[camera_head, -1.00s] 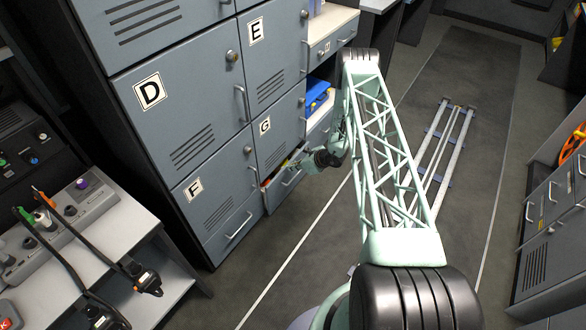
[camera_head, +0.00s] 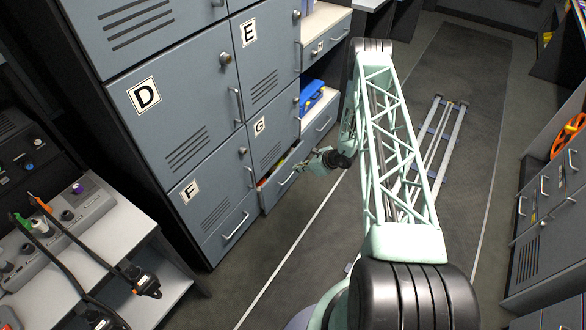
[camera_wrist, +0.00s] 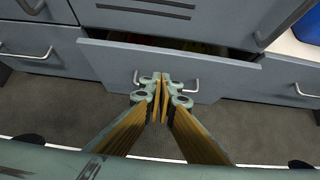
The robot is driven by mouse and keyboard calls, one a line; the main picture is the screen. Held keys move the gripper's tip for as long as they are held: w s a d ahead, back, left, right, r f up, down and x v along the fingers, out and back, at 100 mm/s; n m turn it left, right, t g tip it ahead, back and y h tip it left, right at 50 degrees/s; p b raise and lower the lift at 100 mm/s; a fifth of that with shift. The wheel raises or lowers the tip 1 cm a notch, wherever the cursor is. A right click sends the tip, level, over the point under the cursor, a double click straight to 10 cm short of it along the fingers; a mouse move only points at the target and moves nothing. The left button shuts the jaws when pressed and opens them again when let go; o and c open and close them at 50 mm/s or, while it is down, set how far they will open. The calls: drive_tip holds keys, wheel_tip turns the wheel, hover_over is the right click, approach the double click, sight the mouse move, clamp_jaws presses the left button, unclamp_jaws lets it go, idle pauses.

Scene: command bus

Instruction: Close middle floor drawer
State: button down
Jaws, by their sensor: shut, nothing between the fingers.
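The middle floor drawer (camera_wrist: 215,66) is blue-grey and stands partly open in the wrist view, its front panel pulled out past the cabinet face. A dark gap with some contents shows behind its top edge. Its bar handle (camera_wrist: 192,86) is partly hidden by my fingers. The drawer also shows in the head view (camera_head: 272,194), below the door marked G. My gripper (camera_wrist: 160,76) is shut and empty, its fingertips in front of the drawer panel at the handle. I cannot tell whether they touch it. In the head view my gripper (camera_head: 303,165) is small, beside the drawer.
A floor drawer (camera_wrist: 38,42) on the left and another floor drawer (camera_wrist: 290,80) on the right look shut. The locker door marked G (camera_head: 265,140) is closed above. A control-panel bench (camera_head: 80,235) stands at the front left. The floor (camera_head: 290,265) before the lockers is clear.

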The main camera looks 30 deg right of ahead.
drive_tip(key=p+v, duration=0.1)
drive_tip(key=v, duration=0.5)
idle(0.3)
